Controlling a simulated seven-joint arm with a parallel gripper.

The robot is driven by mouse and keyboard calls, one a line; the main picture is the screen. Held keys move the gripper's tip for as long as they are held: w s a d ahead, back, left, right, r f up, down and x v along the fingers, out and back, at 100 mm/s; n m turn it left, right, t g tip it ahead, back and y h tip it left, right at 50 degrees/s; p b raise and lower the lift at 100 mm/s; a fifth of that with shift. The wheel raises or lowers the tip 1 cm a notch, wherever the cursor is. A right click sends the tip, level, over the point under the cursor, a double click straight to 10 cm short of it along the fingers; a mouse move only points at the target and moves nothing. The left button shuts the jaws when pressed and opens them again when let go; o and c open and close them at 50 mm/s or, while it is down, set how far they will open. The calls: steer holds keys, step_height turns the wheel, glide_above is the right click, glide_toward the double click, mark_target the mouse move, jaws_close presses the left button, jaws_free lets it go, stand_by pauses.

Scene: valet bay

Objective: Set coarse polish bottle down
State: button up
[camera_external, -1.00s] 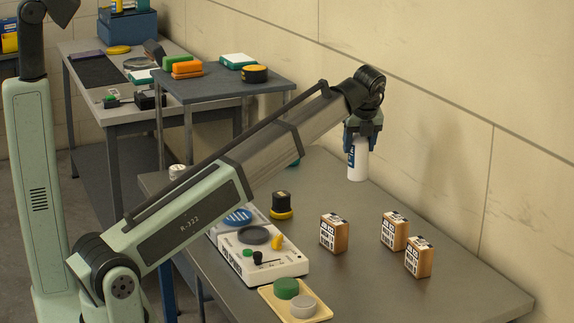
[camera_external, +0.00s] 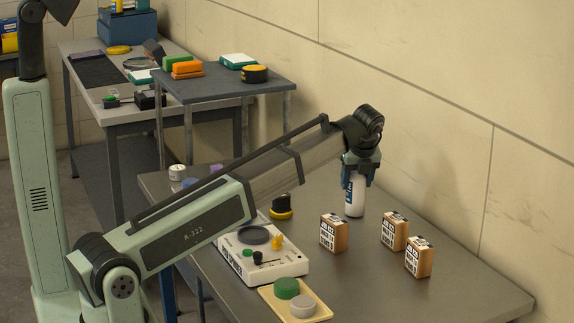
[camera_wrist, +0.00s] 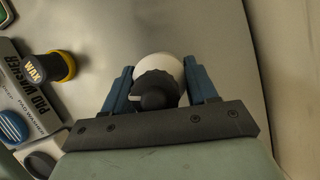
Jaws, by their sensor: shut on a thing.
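In the wrist view the bottle's dark cap (camera_wrist: 156,90) and white shoulder sit between the two blue fingers of my gripper (camera_wrist: 160,88).
A white pad washer unit (camera_external: 262,262) and a yellow tray (camera_external: 268,294) lie nearer. The wall is close behind; bare tabletop surrounds the bottle.

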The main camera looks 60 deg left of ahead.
steer(key=o, duration=1.3)
steer(key=v, duration=1.2)
